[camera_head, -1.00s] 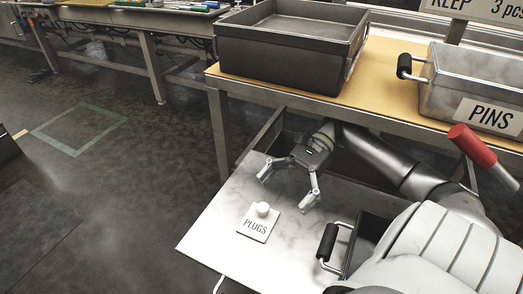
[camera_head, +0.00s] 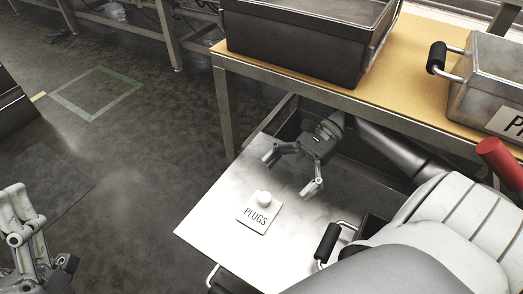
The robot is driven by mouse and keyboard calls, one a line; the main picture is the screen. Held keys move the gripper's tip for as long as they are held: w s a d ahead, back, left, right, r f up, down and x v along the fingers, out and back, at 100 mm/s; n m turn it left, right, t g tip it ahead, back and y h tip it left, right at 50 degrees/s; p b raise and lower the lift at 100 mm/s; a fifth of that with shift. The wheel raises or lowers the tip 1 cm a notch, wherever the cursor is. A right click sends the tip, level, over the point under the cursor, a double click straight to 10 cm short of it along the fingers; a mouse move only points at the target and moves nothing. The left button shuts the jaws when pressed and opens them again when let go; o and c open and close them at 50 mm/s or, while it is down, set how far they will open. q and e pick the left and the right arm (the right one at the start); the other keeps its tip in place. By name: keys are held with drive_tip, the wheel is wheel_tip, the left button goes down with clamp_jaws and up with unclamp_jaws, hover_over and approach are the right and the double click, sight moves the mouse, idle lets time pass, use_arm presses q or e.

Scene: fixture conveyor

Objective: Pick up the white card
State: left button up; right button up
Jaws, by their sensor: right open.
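The white card (camera_head: 254,222) reads PLUGS and has a round white knob (camera_head: 264,198) on its far edge. It lies on a pale metal plate (camera_head: 205,226) below the workbench. My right gripper (camera_head: 292,177) is open and empty just beyond the card, its two fingers spread and apart from it. My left gripper (camera_head: 30,213) shows at the lower left edge over the floor, partly cut off by the frame, and its jaw opening is unclear.
A dark bin (camera_head: 295,45) stands on the tan bench (camera_head: 420,82) above. A metal PINS box (camera_head: 485,85), its label cut off, stands at right. A black handle (camera_head: 328,242) sits right of the card. A red handle (camera_head: 500,162) is at the right edge.

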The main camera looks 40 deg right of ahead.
sight(269, 194)
drive_tip(key=p+x, duration=0.1)
drive_tip(key=x, duration=0.3)
drive_tip(key=shift+a, duration=0.3)
drive_tip(key=shift+a+f, duration=0.25)
drive_tip(key=shift+a, duration=0.15)
use_arm(q)
drive_tip(key=w+f+g+y, duration=0.1)
drive_tip(key=w+f+g, duration=0.3)
drive_tip(key=f, duration=0.1)
drive_tip(key=shift+w+d+y, duration=0.3)
drive_tip(key=shift+w, duration=0.1)
use_arm(e)
drive_tip(key=shift+c, duration=0.2)
drive_tip(key=c, duration=1)
use_arm(q)
drive_tip(key=shift+p, duration=0.3)
use_arm(e)
drive_tip(key=shift+r, duration=0.15)
